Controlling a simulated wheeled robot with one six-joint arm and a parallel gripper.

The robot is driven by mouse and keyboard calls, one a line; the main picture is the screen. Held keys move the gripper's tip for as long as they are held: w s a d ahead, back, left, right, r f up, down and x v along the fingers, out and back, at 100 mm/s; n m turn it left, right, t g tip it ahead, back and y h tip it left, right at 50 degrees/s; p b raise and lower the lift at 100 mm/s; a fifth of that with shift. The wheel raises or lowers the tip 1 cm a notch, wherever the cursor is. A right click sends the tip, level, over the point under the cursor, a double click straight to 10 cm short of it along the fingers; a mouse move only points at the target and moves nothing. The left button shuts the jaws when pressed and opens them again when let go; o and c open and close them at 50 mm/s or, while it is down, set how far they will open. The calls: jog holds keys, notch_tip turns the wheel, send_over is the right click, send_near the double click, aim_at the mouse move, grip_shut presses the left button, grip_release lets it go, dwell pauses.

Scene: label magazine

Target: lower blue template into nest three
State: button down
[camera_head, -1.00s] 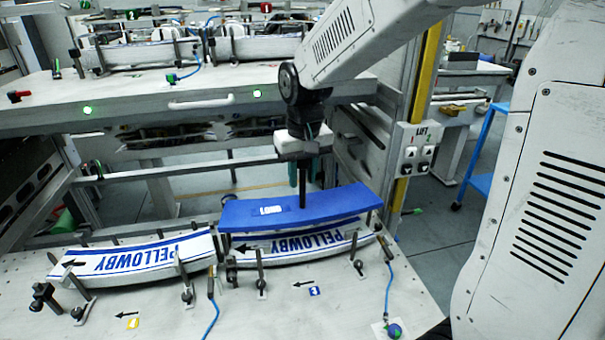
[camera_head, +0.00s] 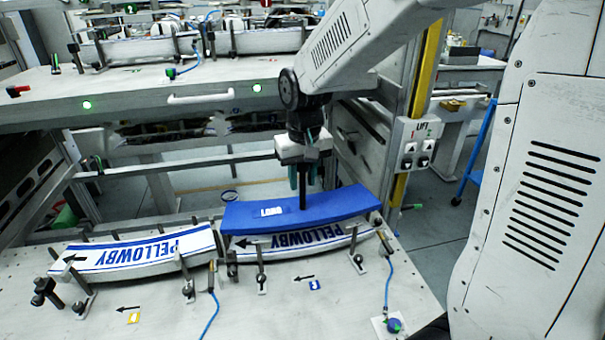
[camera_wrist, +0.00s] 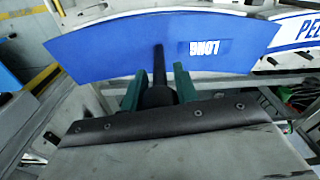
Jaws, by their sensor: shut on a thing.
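The blue template (camera_head: 250,216), a curved plate with a white printed patch, is above the right-hand lower nest. It also shows in the wrist view (camera_wrist: 110,50). My gripper (camera_head: 303,178) is shut on the template's dark upright post (camera_wrist: 158,68), with its green fingers on either side. Below the template lies a white curved label piece (camera_head: 290,252) with blue PELLOWBY lettering, held in that nest by metal posts. A blue tag (camera_head: 314,285) marks the table in front of this nest.
A second PELLOWBY piece (camera_head: 130,256) sits in the left nest, with a yellow tag (camera_head: 133,318) in front. Metal clamp posts (camera_head: 261,268) stand along the nests' front edges. An upper shelf (camera_head: 130,92) with more nests is behind. A yellow column (camera_head: 425,75) stands at right.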

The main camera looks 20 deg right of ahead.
aim_at(302, 208)
jog(key=shift+f, duration=3.9)
jog(key=c, duration=1)
grip_release()
jog(key=r, duration=0.7)
jog(key=shift+s+r, duration=0.25)
jog(key=shift+r, duration=0.15)
jog(key=s, duration=0.2)
jog(key=s+g, duration=0.1)
jog(key=shift+s+d+f, duration=0.1)
jog(key=shift+s+f, duration=0.15)
jog(key=shift+f, duration=0.05)
jog(key=s+d+r, duration=0.1)
jog(key=s+r, duration=0.3)
jog(key=s, duration=0.6)
jog(key=s+r+t, duration=0.1)
jog(key=s+r, duration=0.3)
jog(key=s, duration=0.7)
jog(key=shift+s+d+r+t, duration=0.15)
jog(key=shift+d+r+t, duration=0.15)
jog(key=shift+d+r, duration=0.05)
